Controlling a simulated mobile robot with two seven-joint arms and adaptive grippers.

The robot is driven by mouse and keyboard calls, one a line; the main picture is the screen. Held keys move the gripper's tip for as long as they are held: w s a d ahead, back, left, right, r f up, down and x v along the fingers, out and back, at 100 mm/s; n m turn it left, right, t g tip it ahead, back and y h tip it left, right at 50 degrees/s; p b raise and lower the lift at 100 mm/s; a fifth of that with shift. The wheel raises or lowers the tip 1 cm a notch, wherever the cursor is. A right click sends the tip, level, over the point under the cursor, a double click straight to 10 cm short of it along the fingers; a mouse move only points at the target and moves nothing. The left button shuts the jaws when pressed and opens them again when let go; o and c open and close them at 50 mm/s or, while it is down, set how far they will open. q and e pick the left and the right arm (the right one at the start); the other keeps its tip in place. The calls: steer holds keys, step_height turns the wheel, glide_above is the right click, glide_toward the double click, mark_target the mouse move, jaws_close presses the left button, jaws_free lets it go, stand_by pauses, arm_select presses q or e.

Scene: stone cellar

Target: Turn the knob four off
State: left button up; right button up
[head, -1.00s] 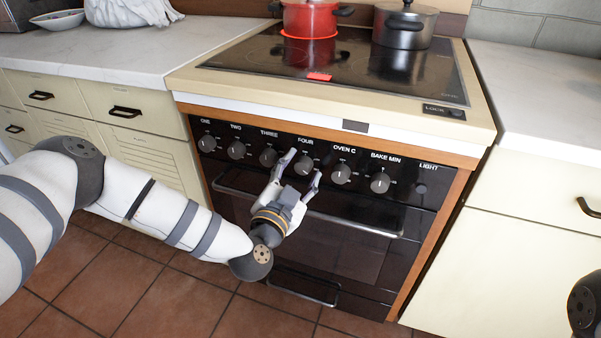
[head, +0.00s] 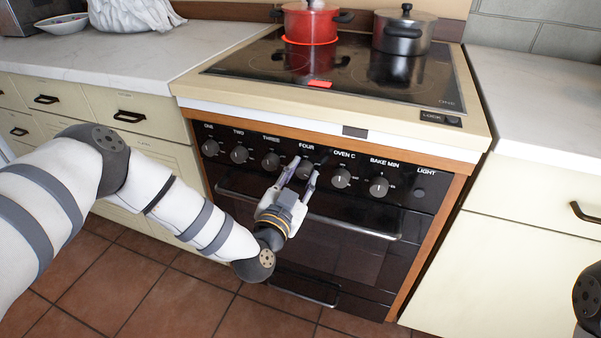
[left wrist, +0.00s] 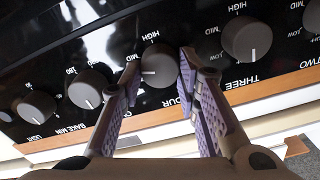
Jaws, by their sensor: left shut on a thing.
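Knob four (head: 304,169) is a round grey knob on the oven's black panel, below the label FOUR. In the left wrist view knob four (left wrist: 160,66) shows between the fingers, upside down, its white mark pointing left, near MID. My left gripper (head: 304,167) is shut on it, one finger at each side; it also shows in the left wrist view (left wrist: 159,72). A red pot (head: 309,24) sits on the cooktop with a glowing red ring (head: 310,41) around its base. My right gripper is not in view.
Knob three (head: 271,161) and the OVEN C knob (head: 340,178) sit close on either side. The oven door handle (head: 350,224) runs below the knobs. A dark pot (head: 403,33) stands at the back right of the cooktop (head: 370,75). A red mark (head: 319,84) is lit on it.

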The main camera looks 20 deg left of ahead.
arm_select(q)
steer(key=shift+r+n, duration=0.2)
steer(key=shift+n, duration=0.7)
steer(key=n, duration=0.2)
steer(key=shift+a+f+n, duration=0.1)
steer(key=shift+f+n, duration=0.05)
steer(key=shift+n, duration=0.25)
steer(key=n, duration=0.3)
steer(key=shift+n, duration=0.3)
steer(key=n, duration=0.3)
steer(key=shift+a+f+n, duration=0.1)
steer(key=shift+f+n, duration=0.05)
steer(key=shift+n, duration=0.15)
steer(key=n+b, duration=0.1)
steer(key=n, duration=0.4)
steer(key=shift+f, duration=0.15)
steer(key=n+b, duration=0.1)
steer(key=n, duration=0.3)
steer(key=shift+n, duration=0.3)
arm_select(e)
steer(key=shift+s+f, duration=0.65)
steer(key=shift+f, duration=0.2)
arm_select(q)
steer(key=shift+n, duration=0.3)
